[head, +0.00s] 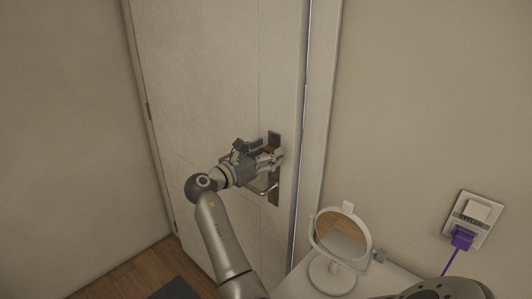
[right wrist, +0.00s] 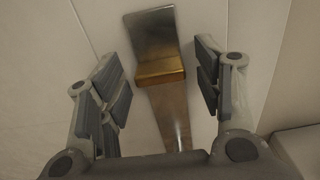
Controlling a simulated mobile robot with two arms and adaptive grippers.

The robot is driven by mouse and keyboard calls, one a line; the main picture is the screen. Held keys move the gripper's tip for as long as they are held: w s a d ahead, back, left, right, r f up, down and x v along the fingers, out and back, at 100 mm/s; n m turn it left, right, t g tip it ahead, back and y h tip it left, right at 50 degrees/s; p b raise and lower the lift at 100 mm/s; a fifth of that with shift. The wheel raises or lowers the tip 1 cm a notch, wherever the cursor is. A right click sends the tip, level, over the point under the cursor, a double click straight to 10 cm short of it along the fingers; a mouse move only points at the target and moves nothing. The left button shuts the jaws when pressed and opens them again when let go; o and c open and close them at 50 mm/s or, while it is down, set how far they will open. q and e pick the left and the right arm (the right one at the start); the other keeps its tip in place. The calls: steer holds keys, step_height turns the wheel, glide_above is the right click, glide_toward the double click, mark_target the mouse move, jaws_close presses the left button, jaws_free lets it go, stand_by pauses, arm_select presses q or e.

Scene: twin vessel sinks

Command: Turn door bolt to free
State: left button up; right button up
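The door (head: 205,90) is pale and looks closed or nearly so. A dark metal plate (head: 274,198) is fixed near its right edge, and the plate also shows in the right wrist view (right wrist: 151,32). The brass-coloured bolt piece (right wrist: 160,73) sticks out from the plate; in the head view it is mostly hidden by my gripper. My right gripper (head: 273,158) is at the plate, above the lever handle (head: 264,191). In the right wrist view its fingers are open, one on each side of the bolt, with visible gaps. My left gripper is not in view.
A round white mirror (head: 341,235) stands on the white counter at the lower right. A wall socket plate with a purple plug (head: 462,238) is further right. A wall is on the left, and wooden floor (head: 135,272) shows at lower left.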

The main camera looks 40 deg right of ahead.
steer(key=c, duration=0.9)
